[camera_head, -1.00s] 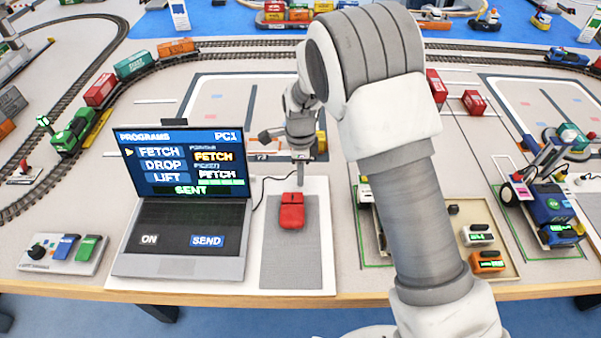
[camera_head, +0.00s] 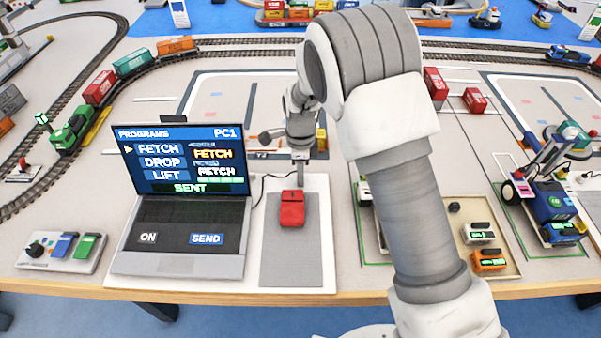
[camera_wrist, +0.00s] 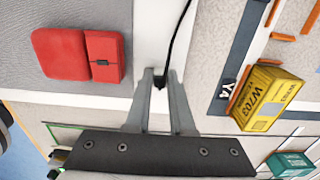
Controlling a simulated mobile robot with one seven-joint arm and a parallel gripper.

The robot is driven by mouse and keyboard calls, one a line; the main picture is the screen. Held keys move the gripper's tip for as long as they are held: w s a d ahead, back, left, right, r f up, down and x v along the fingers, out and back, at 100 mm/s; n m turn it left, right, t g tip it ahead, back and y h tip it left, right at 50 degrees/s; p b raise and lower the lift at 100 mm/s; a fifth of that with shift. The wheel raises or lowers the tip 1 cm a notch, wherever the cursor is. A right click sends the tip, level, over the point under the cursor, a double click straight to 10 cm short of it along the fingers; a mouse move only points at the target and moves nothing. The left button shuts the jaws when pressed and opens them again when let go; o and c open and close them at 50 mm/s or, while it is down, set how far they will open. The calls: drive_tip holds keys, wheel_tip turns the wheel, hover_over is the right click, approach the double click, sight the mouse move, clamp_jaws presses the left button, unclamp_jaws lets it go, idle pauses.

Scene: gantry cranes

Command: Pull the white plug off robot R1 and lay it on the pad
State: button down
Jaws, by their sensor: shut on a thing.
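My gripper (camera_head: 300,183) points down at the back edge of the white board under the grey pad (camera_head: 270,262). In the wrist view its fingers (camera_wrist: 161,78) are nearly together around the end of a black cable. I take the held thing for the white plug; its body is hard to tell from the white board behind. The pad lies flat, with a red mouse (camera_head: 292,208) on its back part, just in front of the gripper. A blue wheeled robot (camera_head: 548,203) stands at the right. Another machine is mostly hidden behind my arm. I cannot read which one is R1.
A laptop (camera_head: 180,215) stands left of the pad, and the cable runs from its side. A button box (camera_head: 62,252) is at the far left. A beige tray with small white (camera_head: 479,233) and orange (camera_head: 488,260) units lies right of my arm. The front of the pad is bare.

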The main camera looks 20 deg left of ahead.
drive_tip(key=shift+f, duration=0.1)
drive_tip(key=c, duration=0.7)
unclamp_jaws()
wheel_tip(320, 180, up, 18)
drive_tip(key=p, duration=0.2)
drive_tip(key=shift+f, duration=0.2)
drive_tip(key=s+d+r+n+t+y+p, duration=0.1)
drive_tip(key=s+d+r+n, duration=0.2)
drive_tip(key=d+r, duration=0.5)
drive_tip(key=s+d+r+n+t+p, duration=0.1)
drive_tip(key=s+d+r+n, duration=0.2)
drive_tip(key=d+r, duration=0.5)
drive_tip(key=s+d+r+n+t+h+p, duration=0.1)
drive_tip(key=s+d+r+n+t+p, duration=0.1)
drive_tip(key=s+d+n, duration=0.6)
drive_tip(key=s+d+t, duration=0.1)
drive_tip(key=s+d, duration=0.4)
drive_tip(key=s, duration=0.2)
drive_tip(key=shift+s+d+r+n+t+p, duration=0.25)
drive_tip(key=shift+s+d+n+t+p, duration=0.05)
drive_tip(key=shift+s+d+n, duration=0.1)
